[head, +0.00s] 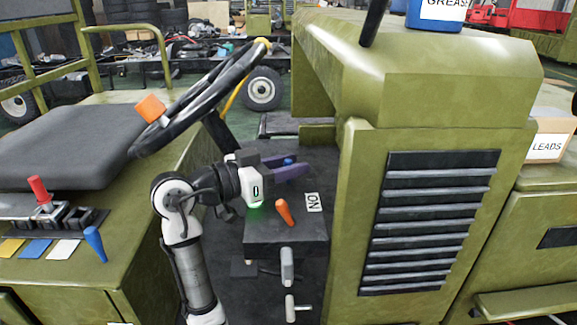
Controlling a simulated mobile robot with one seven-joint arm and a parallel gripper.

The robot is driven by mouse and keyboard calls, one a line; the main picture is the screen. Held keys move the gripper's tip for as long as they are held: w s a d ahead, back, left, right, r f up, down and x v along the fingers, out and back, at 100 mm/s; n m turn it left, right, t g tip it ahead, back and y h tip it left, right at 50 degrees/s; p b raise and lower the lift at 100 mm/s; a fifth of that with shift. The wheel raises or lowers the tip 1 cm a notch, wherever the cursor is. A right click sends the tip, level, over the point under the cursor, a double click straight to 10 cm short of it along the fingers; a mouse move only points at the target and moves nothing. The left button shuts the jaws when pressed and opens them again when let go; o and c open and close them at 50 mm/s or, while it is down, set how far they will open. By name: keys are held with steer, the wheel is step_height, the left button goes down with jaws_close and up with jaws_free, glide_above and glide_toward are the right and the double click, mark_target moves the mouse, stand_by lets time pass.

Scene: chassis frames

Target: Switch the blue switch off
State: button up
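A dark control box (285,235) stands in the middle, with an orange lever (284,212) on its top and a white "ON" label (313,202) to the right. A small blue knob (289,161) shows farther back, between the purple fingers of my gripper (294,164). The fingers are apart and look open; whether they touch the knob I cannot tell. The knob's lower part and base are hidden by the gripper. Another blue lever (95,243) stands tilted on the green left-hand body, away from my gripper.
A black seat (70,142) and a red-handled lever (38,190) are at left. The green hood with its black grille (430,220) closes off the right side. Grey handles (287,267) jut from the box front.

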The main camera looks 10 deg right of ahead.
steer(key=b+v, duration=0.2)
steer(key=v, duration=0.5)
steer(key=shift+s+a+b, duration=0.1)
steer(key=shift+a+b, duration=0.15)
steer(key=shift+b, duration=0.1)
